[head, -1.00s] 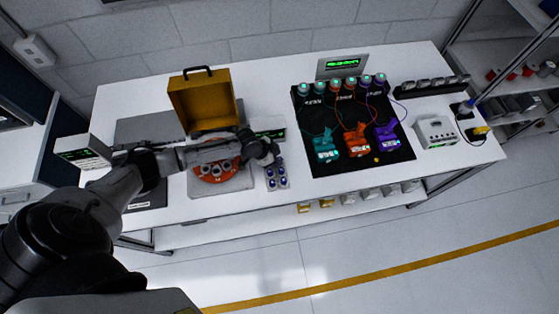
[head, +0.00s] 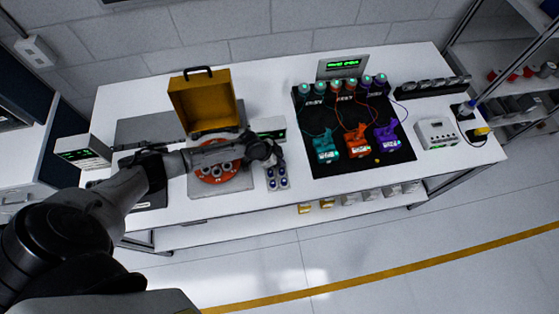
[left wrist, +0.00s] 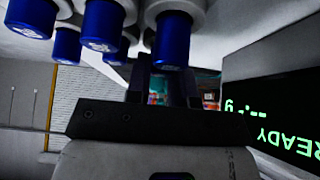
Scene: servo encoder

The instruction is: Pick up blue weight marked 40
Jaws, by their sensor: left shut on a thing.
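Several blue-capped weights stand in a small rack (head: 277,184) at the front middle of the bench. In the left wrist view the picture is upside down and several blue weights (left wrist: 103,25) hang at the top. My left gripper (head: 275,160) is at the back edge of this rack. It is shut on one blue weight (left wrist: 172,40), which shows at its fingers in the left wrist view. I cannot read a 40 on any weight. Whether the held weight is clear of the rack is hard to tell. My right gripper is not in view.
An orange round tray (head: 220,174) lies left of the rack, under my left arm. An open yellow case (head: 203,100) stands behind it. A display box (head: 268,127) stands close behind the gripper, its screen reading READY (left wrist: 285,140). A black mat (head: 335,167) with coloured devices lies to the right.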

